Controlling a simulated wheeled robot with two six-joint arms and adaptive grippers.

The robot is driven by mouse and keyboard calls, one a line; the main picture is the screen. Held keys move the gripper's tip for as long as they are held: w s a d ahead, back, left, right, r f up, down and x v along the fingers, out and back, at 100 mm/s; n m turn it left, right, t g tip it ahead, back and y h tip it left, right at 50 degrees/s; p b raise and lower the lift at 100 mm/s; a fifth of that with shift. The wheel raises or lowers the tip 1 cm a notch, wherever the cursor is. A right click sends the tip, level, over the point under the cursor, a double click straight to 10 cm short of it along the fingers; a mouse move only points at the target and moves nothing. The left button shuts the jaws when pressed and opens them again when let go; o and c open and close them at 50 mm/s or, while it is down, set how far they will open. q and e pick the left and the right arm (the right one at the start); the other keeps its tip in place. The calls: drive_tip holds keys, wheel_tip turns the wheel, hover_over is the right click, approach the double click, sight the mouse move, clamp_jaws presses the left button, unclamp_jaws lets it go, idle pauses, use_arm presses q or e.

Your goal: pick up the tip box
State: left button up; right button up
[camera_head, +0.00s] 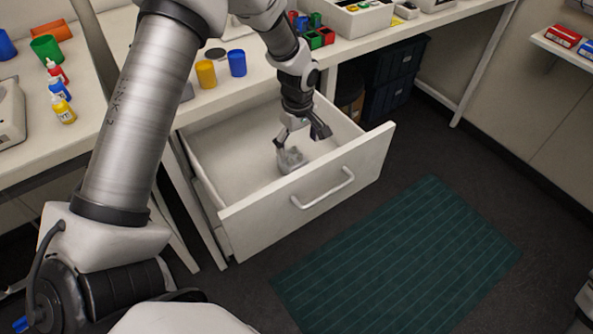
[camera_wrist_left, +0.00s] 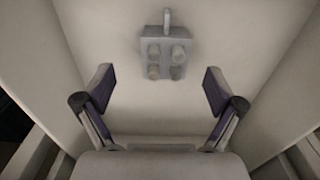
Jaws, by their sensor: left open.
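A small grey object, which I take for the tip box (camera_head: 291,160), lies on the floor of the open white drawer (camera_head: 237,225). In the left wrist view the grey box (camera_wrist_left: 165,50) has several round knobs and a narrow handle-like part at its top. My left gripper (camera_head: 301,138) reaches down into the drawer, over the box. In the wrist view my left gripper (camera_wrist_left: 160,86) is open, with nothing between its fingers, and the box shows just beyond the fingertips, roughly centred. Whether a finger touches it I cannot tell. My right gripper is not in view.
The drawer's walls and front panel with its handle (camera_head: 323,189) surround the gripper. The bench above holds a yellow cup (camera_head: 206,74), a blue cup (camera_head: 237,63) and coloured small containers. Dark crates (camera_head: 388,85) stand under the bench. A green mat (camera_head: 400,262) lies on the floor.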

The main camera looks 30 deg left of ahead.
sight(295, 161)
use_arm(q)
wheel_tip(295, 161, down, 2)
drive_tip(key=shift+w+f, duration=0.1)
drive_tip(key=shift+w, duration=0.05)
drive_tip(key=f, duration=0.6)
drive_tip(key=shift+s+a+f, duration=0.2)
drive_tip(key=shift+s+a, duration=0.05)
drive_tip(key=shift+s, duration=0.15)
drive_tip(key=c, duration=1.3)
